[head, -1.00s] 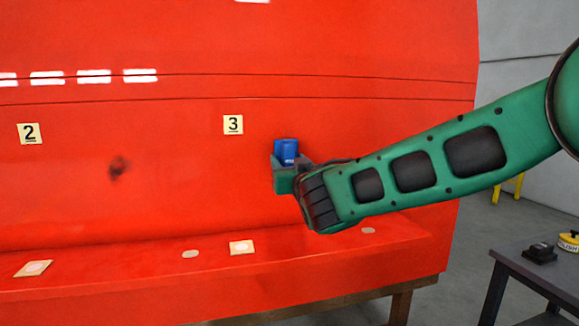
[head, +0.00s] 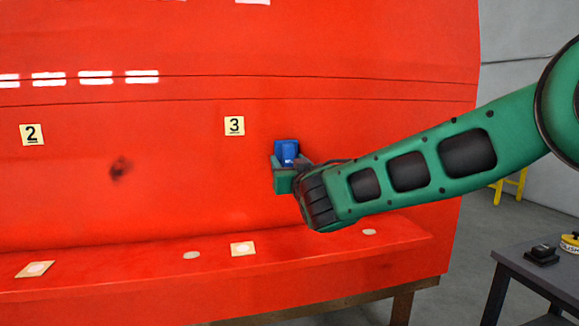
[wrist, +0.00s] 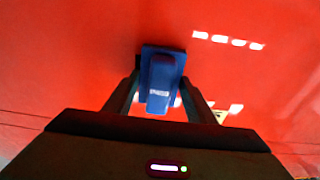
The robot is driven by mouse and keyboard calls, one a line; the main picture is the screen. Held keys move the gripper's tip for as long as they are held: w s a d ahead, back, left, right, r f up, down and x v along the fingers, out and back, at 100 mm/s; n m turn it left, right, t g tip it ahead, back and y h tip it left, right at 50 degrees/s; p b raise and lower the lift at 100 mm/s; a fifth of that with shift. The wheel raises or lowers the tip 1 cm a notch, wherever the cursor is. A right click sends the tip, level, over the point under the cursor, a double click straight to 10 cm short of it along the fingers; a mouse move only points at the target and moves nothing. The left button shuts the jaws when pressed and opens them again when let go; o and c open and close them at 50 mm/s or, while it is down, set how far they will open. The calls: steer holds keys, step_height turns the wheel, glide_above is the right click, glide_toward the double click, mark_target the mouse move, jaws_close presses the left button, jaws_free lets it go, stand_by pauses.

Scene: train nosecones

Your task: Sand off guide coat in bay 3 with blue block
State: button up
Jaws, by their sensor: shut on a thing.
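My gripper (head: 289,172) is shut on the blue block (head: 286,150), at the red nosecone panel (head: 190,190), to the right of and below the number 3 tag (head: 234,125). In the wrist view the blue block (wrist: 160,78) sits between my two fingers, against or very close to the red surface; I cannot tell if it touches. No dark guide coat shows around the block in bay 3; the part behind the block and gripper is hidden.
The panel's lower ledge (head: 330,243) carries square pads (head: 243,248) and round pale spots (head: 191,255). At the right a dark table (head: 535,268) holds a black block (head: 542,254) and a yellow tin (head: 570,242). A yellow stand (head: 510,188) is behind.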

steer(key=shift+w+a, duration=0.1)
steer(key=shift+w, duration=0.3)
steer(key=d, duration=0.2)
steer(key=w+d, duration=0.1)
steer(key=shift+d, duration=0.4)
steer(key=shift+r, duration=0.1)
steer(key=shift+s+a, duration=0.2)
steer(key=shift+a, duration=0.6)
steer(key=shift+s+a, duration=0.15)
steer(key=shift+a, duration=1.1)
steer(key=shift+c, duration=1)
steer(key=shift+s, duration=0.1)
